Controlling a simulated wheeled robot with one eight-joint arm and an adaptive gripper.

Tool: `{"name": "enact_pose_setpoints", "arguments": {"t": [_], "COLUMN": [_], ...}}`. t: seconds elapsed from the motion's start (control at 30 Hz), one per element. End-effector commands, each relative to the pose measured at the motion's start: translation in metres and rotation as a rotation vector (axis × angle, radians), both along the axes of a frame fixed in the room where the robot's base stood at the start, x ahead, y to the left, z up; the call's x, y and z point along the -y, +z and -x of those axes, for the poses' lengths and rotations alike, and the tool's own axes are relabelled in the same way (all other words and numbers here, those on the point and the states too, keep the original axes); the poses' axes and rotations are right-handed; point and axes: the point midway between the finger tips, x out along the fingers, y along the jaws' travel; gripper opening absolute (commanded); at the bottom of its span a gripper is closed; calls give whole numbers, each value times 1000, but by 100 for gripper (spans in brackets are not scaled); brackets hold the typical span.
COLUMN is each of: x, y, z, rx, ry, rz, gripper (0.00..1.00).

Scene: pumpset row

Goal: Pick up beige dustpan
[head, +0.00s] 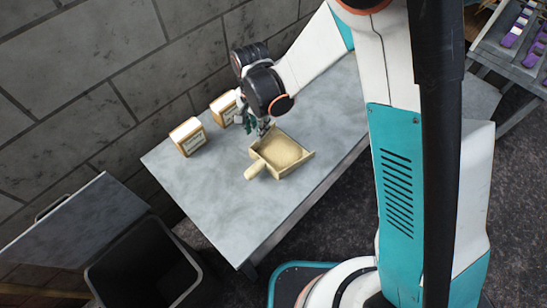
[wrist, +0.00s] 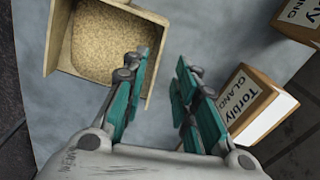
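The beige dustpan (head: 281,153) lies on the grey table, with its rounded handle toward the lower left in the head view. In the wrist view the dustpan (wrist: 108,38) fills the upper left, and its pan has a speckled tan floor. My gripper (head: 262,128) is just behind the dustpan's far edge in the head view. In the wrist view my gripper (wrist: 163,75) shows its two teal fingers apart with nothing between them. The left finger overlaps the near wall of the dustpan in the picture; I cannot tell if it touches.
Two labelled boxes stand at the table's wall side: one box (head: 187,136) at left, another box (head: 225,107) near my arm. The nearer box (wrist: 258,105) is right of my fingers. The grey table (head: 215,200) is bare at its front left. A black bin (head: 145,268) stands below.

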Motion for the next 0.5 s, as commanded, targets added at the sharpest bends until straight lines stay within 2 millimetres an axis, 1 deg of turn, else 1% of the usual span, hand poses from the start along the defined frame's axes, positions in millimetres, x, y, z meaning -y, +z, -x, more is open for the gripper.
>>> {"name": "enact_pose_setpoints", "arguments": {"t": [0.03, 0.27, 0.37, 0.5], "x": [0, 1, 1, 2], "y": [-7, -17, -29, -51], "z": [0, 0, 0, 0], "rx": [0, 0, 0, 0], "ry": [0, 0, 0, 0], "rz": [0, 0, 0, 0], "gripper": [27, 27, 27, 27]}}
